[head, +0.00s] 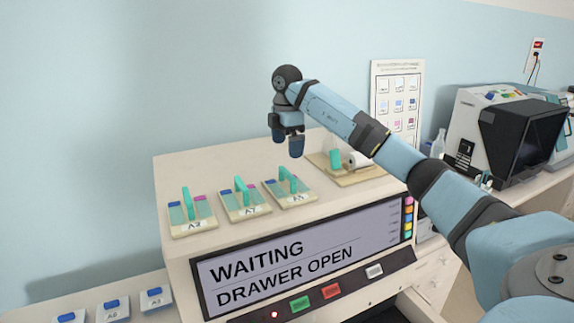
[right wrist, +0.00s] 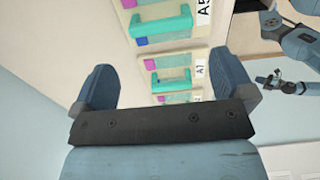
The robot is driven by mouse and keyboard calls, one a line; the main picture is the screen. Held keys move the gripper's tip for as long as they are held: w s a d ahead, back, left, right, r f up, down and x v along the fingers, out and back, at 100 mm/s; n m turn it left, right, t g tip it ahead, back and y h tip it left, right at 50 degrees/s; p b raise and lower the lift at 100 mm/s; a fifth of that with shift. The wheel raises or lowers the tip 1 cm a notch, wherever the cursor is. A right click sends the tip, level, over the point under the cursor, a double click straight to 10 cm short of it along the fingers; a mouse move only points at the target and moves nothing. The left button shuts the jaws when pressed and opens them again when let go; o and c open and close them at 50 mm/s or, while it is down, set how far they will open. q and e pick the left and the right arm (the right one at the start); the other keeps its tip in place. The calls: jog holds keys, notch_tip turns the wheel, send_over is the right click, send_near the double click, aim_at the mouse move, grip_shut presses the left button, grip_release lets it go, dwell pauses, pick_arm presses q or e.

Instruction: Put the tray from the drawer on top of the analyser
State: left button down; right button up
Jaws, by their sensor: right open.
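The analyser (head: 173,247) is a cream box whose screen reads "WAITING / DRAWER OPEN". On its top stand three trays with teal handles: A2 (head: 192,226), A7 (head: 247,211) and one that reads A5 in the right wrist view (right wrist: 203,12). My right gripper (head: 288,147) is open and empty, above the back of the analyser top, behind the trays. The drawer region (head: 388,313) under the screen is dark and mostly cut off; I see no tray there. What looks like my left gripper (right wrist: 280,84) shows small in the right wrist view; its jaws are unclear.
A wooden board (head: 352,179) with a teal item and a white roll lies right of the trays. A black-fronted machine (head: 520,135) stands on the right counter. Several small blue-topped labelled pieces (head: 113,310) lie at lower left. My right arm crosses the right side.

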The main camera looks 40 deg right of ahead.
jog(key=shift+d+r, duration=0.1)
jog(key=shift+r, duration=0.85)
